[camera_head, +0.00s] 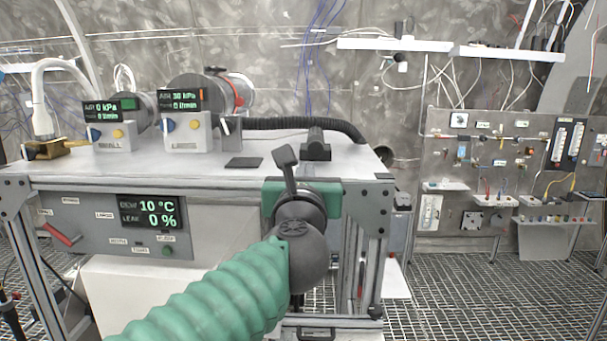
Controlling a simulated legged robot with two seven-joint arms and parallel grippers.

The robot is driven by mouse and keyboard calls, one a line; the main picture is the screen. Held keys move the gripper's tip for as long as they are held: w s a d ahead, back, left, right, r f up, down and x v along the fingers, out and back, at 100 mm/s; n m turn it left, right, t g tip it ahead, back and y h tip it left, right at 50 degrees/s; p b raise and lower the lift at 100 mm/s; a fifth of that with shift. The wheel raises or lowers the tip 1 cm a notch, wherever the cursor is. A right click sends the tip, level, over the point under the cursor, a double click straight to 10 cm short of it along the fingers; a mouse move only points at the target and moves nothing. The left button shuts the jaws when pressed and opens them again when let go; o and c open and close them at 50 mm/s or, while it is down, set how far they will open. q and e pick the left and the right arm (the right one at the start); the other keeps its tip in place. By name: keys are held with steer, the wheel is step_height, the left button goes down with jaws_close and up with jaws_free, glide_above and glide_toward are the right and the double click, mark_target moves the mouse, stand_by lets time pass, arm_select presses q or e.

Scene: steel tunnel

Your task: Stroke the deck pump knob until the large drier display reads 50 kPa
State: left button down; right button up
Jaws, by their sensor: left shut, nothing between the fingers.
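My left arm, in a green ribbed sleeve, comes in from the bottom left. My left gripper (284,156) is shut and empty at the table's front right edge, pointing up. The deck pump knob appears to be the dark knob (316,136) on a black base on the deck, just behind and right of my gripper; there is a visible gap between them in the picture. The large drier display (186,100), at the back middle of the deck, seems to read 30 kPa and 0 l/min. My right gripper is not in view.
A smaller drier display (109,110) reads 0 kPa. A black corrugated hose (305,124) runs behind the knob. A flat dark plate (244,162) lies left of my gripper. The front panel display (151,213) reads 10 °C and 0 %. A tool panel (500,180) stands at right.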

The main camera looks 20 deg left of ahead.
arm_select(q)
steer(key=shift+w+d+f, duration=0.1)
steer(key=shift+w+d, duration=0.2)
steer(key=shift+d, duration=0.05)
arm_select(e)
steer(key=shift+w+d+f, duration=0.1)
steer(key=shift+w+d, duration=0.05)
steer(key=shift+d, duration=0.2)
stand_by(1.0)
arm_select(q)
steer(key=shift+s, duration=0.1)
